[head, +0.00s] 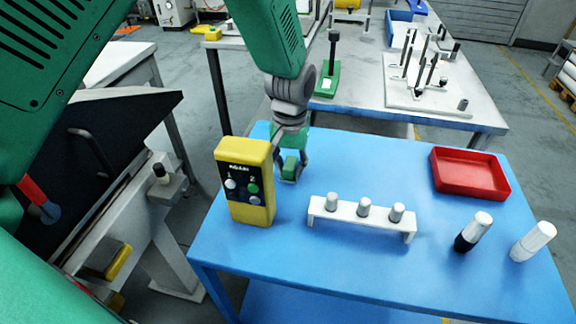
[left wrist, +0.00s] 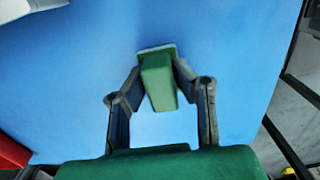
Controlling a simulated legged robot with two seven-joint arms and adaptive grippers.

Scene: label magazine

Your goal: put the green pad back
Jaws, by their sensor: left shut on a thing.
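The green pad (head: 290,166) is a small green block with a paler flat edge at one end. It also shows in the left wrist view (left wrist: 158,82). My left gripper (head: 288,174) is shut on it, with one finger on each side, over the back left of the blue table (head: 330,275). In the left wrist view the fingers (left wrist: 160,85) press its two sides. I cannot tell whether the pad touches the table. My right gripper is not in view.
A yellow control box (head: 246,200) with buttons stands just left of the gripper. A white rack (head: 340,212) with three grey knobs is in front. A red tray (head: 470,188) and two upright-leaning cylinders, black-and-white (head: 474,231) and white (head: 533,242), are right. The table's back middle is clear.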

